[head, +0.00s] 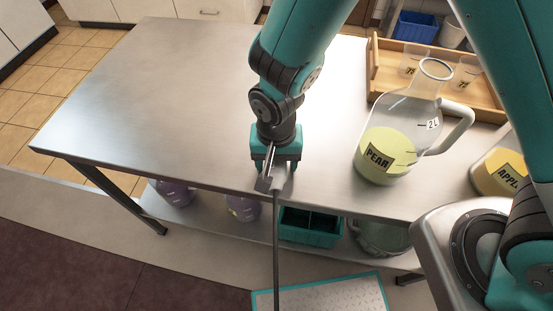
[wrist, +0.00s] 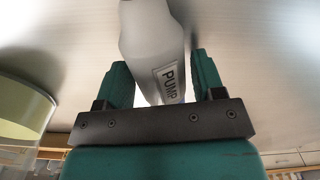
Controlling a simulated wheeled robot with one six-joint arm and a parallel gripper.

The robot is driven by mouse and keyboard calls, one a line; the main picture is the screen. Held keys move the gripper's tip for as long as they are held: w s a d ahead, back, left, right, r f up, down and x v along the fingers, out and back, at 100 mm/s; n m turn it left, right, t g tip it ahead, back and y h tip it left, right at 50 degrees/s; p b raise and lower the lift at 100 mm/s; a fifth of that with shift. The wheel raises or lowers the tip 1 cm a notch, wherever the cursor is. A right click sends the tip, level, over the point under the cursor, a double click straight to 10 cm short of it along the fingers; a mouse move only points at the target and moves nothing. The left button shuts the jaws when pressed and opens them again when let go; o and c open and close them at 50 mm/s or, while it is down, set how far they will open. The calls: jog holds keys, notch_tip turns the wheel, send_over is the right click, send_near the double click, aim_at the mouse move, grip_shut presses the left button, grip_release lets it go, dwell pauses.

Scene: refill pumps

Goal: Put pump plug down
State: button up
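The pump plug (head: 266,184) is a grey piece with a long thin dark tube (head: 276,250) running down in the head view, in front of the table's near edge. In the wrist view its pale grey body (wrist: 150,35) with a PUMP label lies between the two teal fingers. My gripper (head: 275,172) appears shut on it, pointing down near the table's front edge; the gripper also fills the lower wrist view (wrist: 160,85). The lower end of the tube runs out of the head view.
The steel table (head: 150,100) is bare on the left. A 2L jug labelled PEAR (head: 385,155) stands right of my gripper, a jug labelled APPLE (head: 498,172) farther right. A wooden tray (head: 390,60) lies behind.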

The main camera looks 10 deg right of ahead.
jog(key=c, duration=0.8)
jog(key=shift+c, duration=0.2)
jog(key=shift+r, duration=0.15)
